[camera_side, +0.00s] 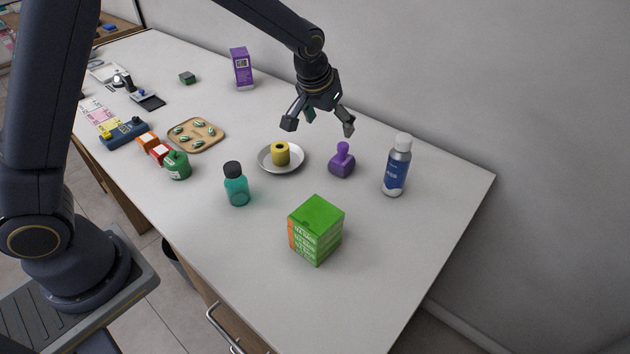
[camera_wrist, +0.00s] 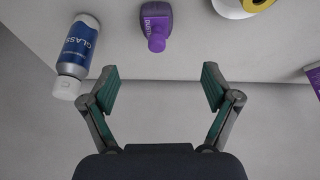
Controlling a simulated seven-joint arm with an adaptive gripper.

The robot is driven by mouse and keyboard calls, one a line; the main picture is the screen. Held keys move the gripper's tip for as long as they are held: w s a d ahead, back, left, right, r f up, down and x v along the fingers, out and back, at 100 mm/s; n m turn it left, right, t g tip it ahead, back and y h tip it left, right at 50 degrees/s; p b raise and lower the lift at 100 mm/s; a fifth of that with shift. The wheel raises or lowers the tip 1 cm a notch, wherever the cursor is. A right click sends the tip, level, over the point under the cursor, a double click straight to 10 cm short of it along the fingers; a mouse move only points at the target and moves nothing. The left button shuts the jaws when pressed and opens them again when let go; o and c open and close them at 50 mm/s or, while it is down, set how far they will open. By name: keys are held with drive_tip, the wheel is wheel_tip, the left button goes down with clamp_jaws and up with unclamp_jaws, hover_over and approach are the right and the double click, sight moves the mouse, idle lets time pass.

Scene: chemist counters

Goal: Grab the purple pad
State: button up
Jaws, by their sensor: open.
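No flat purple pad shows clearly. A purple bottle-shaped thing (camera_side: 342,160) with a rounded top and wider base stands on the white counter, right of the metal dish. It also shows at the top middle of the wrist view (camera_wrist: 156,22), with partly readable lettering on it. A tall purple box (camera_side: 241,68) with a white label stands farther back near the wall. My gripper (camera_side: 318,126) is open and empty, above the counter near the wall. In the wrist view my gripper (camera_wrist: 162,85) has its fingers wide apart, with the purple bottle-shaped thing beyond them and nothing between them.
A blue and white bottle (camera_side: 396,166) stands right of the purple bottle-shaped thing. A metal dish (camera_side: 266,164) with a yellow roll (camera_side: 281,153) is at its left. A green box (camera_side: 316,230) and teal bottle (camera_side: 236,186) stand nearer the front. The wall runs close behind.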

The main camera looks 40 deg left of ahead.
sight(341, 156)
drive_tip(key=x, duration=1)
drive_tip(key=shift+d+x, duration=0.15)
drive_tip(key=shift+x, duration=1.2)
drive_tip(key=shift+d+x, duration=0.1)
drive_tip(key=shift+x, duration=1.25)
drive_tip(key=shift+r, duration=0.1)
drive_tip(key=shift+c, duration=0.4)
drive_tip(key=c, duration=1.2)
